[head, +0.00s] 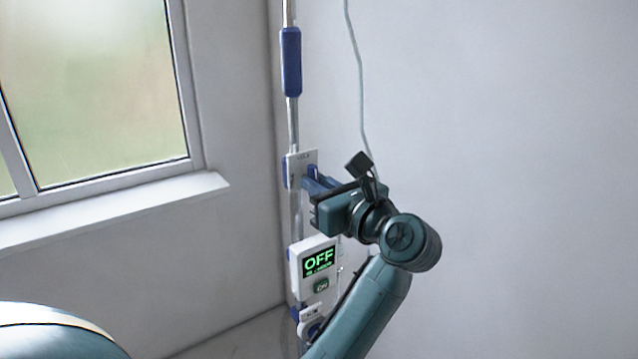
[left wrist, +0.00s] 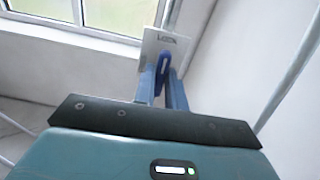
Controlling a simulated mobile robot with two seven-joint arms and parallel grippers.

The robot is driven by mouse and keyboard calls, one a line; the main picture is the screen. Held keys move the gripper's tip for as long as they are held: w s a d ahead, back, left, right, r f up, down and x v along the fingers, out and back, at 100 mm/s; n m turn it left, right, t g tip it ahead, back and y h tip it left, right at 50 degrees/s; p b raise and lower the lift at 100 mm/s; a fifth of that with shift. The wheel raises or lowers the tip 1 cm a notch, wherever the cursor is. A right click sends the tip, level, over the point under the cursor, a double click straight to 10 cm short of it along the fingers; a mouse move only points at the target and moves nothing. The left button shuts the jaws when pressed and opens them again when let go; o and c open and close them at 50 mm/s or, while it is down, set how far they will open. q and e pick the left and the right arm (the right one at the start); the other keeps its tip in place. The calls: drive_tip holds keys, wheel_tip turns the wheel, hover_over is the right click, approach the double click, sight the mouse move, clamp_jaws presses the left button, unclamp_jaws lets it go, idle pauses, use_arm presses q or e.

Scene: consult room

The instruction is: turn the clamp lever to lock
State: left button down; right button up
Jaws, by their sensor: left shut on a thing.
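The clamp's white plate (head: 302,158) is on the pole, and it shows at the top middle of the left wrist view (left wrist: 168,44) with small lettering on it. The dark blue clamp lever (left wrist: 163,68) stands out from this plate, roughly upright in the left wrist view. My left gripper (head: 312,182) is at the plate in the head view. In the left wrist view its two fingers (left wrist: 162,90) are on either side of the lever, shut on it. The gripper hides most of the lever in the head view. My right gripper is not in view.
The metal pole (head: 293,120) carries a blue sleeve (head: 291,62) above the clamp. A thin tube (head: 359,80) hangs beside the pole. A window sill (head: 110,208) is at left; the right wall is bare.

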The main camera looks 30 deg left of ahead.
use_arm(q)
drive_tip(key=shift+m, duration=0.3)
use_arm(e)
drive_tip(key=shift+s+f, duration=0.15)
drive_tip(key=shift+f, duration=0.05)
use_arm(q)
drive_tip(key=c, duration=1.4)
unclamp_jaws()
drive_tip(key=shift+c, duration=0.2)
